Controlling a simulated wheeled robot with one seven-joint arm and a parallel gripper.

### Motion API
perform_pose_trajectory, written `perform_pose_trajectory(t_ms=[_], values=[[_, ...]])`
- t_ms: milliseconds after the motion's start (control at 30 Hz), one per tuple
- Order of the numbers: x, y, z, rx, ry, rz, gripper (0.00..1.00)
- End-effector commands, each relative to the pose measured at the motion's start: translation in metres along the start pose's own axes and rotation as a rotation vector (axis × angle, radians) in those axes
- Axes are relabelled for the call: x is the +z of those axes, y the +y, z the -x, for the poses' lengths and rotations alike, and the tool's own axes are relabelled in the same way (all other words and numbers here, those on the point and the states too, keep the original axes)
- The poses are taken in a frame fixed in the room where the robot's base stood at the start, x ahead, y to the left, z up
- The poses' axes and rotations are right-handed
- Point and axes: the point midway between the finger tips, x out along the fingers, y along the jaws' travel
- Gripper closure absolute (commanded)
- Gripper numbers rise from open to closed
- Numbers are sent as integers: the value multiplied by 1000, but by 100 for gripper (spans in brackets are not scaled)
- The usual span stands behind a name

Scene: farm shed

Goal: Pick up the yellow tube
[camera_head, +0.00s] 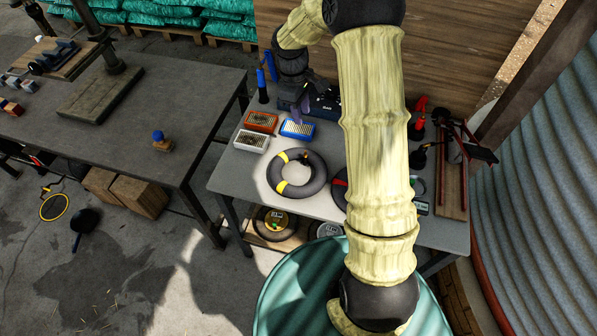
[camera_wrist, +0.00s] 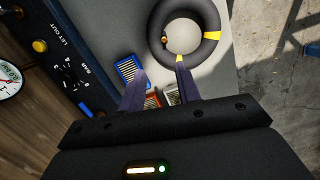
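The yellow tube is a black inner tube with yellow bands (camera_head: 272,173), lying flat on the grey table. It also shows in the wrist view (camera_wrist: 157,28) at the top, beyond my fingertips. A small brass-coloured valve shows inside its ring. My gripper (camera_head: 298,112) is above the back of the table, behind the tube and mostly dark in the head view. In the wrist view my gripper (camera_wrist: 159,80) has its two purple fingers apart with nothing held between them. The right fingertip overlaps the tube's near edge in that view; contact cannot be told.
A blue box (camera_head: 297,129), an orange box (camera_head: 260,122) and a white box (camera_head: 251,141) stand beside the tube. A red-banded tube (camera_head: 340,185) is partly hidden by my arm. A blue gauge machine (camera_wrist: 70,65) stands at the back. The table's front left is clear.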

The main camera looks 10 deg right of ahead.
Motion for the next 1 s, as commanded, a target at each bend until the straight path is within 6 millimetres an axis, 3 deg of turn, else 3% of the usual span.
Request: perform_pose_trajectory(t_ms=[167,700,1000], values=[[1,0,-17,-2,-3,0,67],[0,-2,-110,-3,-3,0,67],[0,-1,-122,0,0,-2,67]])
